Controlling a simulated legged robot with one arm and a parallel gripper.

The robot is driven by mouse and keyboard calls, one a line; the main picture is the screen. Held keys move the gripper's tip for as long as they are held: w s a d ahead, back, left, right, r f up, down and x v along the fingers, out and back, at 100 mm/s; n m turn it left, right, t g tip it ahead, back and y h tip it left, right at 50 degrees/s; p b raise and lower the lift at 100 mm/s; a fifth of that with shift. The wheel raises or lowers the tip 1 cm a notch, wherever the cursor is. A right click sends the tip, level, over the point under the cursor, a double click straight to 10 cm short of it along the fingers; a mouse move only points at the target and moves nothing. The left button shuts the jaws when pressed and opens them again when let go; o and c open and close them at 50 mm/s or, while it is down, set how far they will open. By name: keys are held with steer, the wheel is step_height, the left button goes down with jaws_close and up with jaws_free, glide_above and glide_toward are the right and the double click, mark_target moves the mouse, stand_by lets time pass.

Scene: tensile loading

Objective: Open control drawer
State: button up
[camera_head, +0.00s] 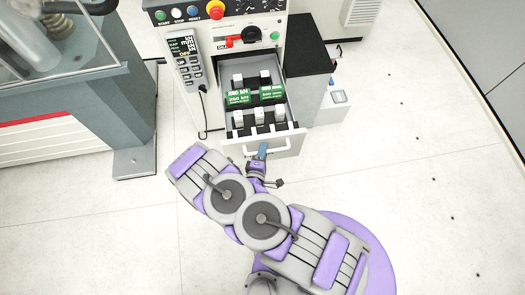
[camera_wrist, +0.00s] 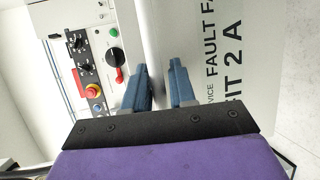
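The control drawer (camera_head: 292,142) is pulled out from the cabinet, its inside showing. It holds green-labelled blocks (camera_head: 240,97) and several white pieces. A pale bar handle (camera_head: 247,152) runs across its front. My gripper (camera_head: 263,148) is at the middle of this handle. In the wrist view, my gripper (camera_wrist: 161,75) has two blue fingers standing apart, with a pale surface visible between them.
The control panel (camera_head: 235,30) above the drawer has a red switch, buttons and a hanging handheld display (camera_head: 187,58). A dark-topped side unit (camera_head: 307,60) stands right of the drawer. A testing machine (camera_head: 60,90) stands at left. The floor at right (camera_head: 420,170) is clear.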

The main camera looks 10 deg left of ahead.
steer(key=d+b+v, duration=0.1)
steer(key=b+v, duration=0.2)
steer(key=v, duration=0.4)
steer(key=shift+s+a+b, duration=0.25)
steer(key=shift+a+b, duration=0.15)
steer(key=shift+a, duration=0.1)
stand_by(0.5)
